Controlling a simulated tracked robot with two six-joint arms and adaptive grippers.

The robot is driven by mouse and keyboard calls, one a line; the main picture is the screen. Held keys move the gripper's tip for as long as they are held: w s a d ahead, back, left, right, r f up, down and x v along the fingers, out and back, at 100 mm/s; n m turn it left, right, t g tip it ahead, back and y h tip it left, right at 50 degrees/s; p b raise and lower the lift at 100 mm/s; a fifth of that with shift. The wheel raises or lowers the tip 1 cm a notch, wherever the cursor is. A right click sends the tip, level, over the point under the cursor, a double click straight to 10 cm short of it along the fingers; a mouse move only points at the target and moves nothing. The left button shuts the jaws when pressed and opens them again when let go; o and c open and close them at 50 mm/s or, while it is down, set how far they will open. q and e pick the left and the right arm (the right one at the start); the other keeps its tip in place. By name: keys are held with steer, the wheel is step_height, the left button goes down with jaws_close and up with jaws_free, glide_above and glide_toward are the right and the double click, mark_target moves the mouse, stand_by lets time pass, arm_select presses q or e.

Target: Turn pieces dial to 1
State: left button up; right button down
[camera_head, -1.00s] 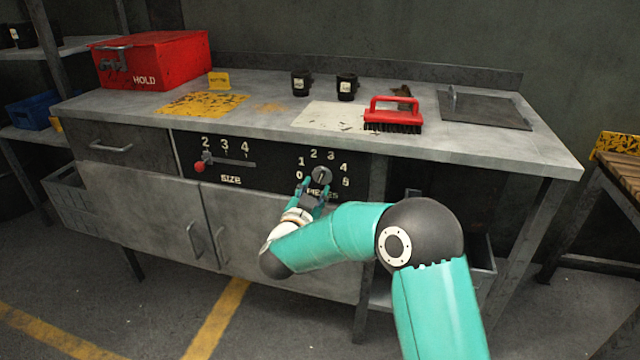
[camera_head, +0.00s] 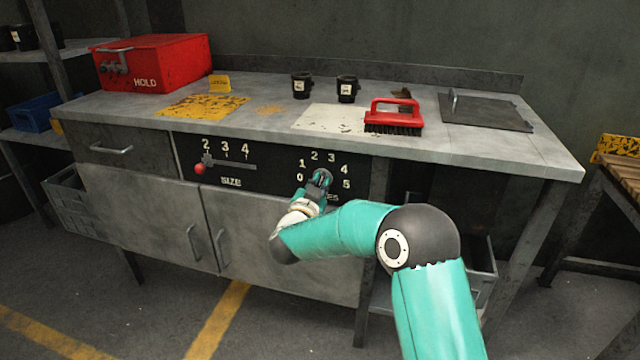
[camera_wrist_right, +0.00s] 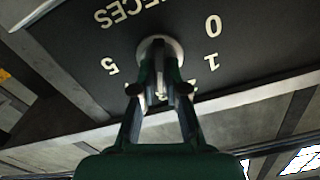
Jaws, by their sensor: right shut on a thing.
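The pieces dial (camera_wrist_right: 160,46) is a round grey knob on the black panel below the bench top. Numbers 0 to 5 run around it, with the 1 at its upper left in the head view. My right gripper (camera_head: 322,178) is at the dial, and its fingers are shut on the knob. In the right wrist view my right gripper (camera_wrist_right: 160,90) covers much of the knob and some of the numbers. Which number the dial points at is hidden. My left gripper is not in view.
A size slider with a red knob (camera_head: 199,168) is on the same panel at left. Cabinet doors (camera_head: 165,215) with handles are below. On the bench top stand a red HOLD box (camera_head: 155,62), two black cups and a red brush (camera_head: 394,118).

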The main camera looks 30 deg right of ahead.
steer(key=n+p, duration=0.1)
steer(key=p, duration=0.1)
steer(key=shift+a+r+n+p, duration=0.1)
steer(key=shift+r+n+p, duration=0.15)
steer(key=shift+n+p, duration=0.15)
steer(key=shift+w+a+f+n+p, duration=0.1)
steer(key=shift+w+a+n+p, duration=0.05)
steer(key=shift+n+p, duration=1.95)
steer(key=shift+w+a+f+n+p, duration=0.15)
steer(key=shift+n+p, duration=1.5)
steer(key=shift+n, duration=0.9)
steer(key=shift+w+a+n+p, duration=0.1)
steer(key=shift+w+n+p, duration=0.05)
steer(key=shift+n+p, duration=1.95)
steer(key=shift+n, duration=0.35)
